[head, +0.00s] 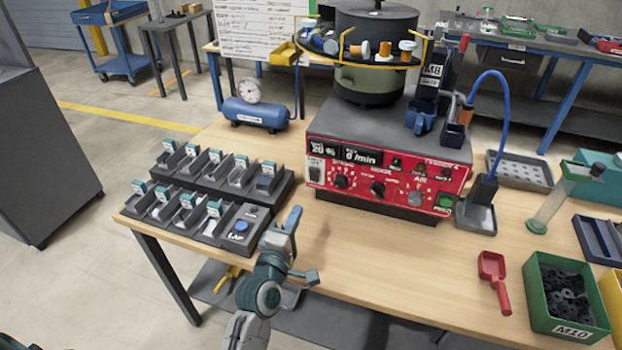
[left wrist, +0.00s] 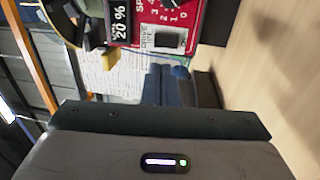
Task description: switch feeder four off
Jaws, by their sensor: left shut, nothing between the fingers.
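The bowl feeder (head: 365,90) stands on the wooden bench above a red control panel (head: 390,172). Its displays read 20 % and 0 /min. A pale-framed drive switch (head: 315,172) sits at the panel's left end, beside a black dial. In the left wrist view, the drive switch (left wrist: 166,39) shows sideways, apart from the gripper; I cannot tell its position for sure. My left gripper (head: 291,218) is shut and empty, over the bench's front edge, in front of and below the panel's left end. My right gripper is in neither view.
Two dark racks with several small bins (head: 215,185) stand left of the gripper. A blue tank with a gauge (head: 257,112) is behind them. A red scoop (head: 494,280) and a green M10 bin (head: 565,300) are at right. The bench before the panel is clear.

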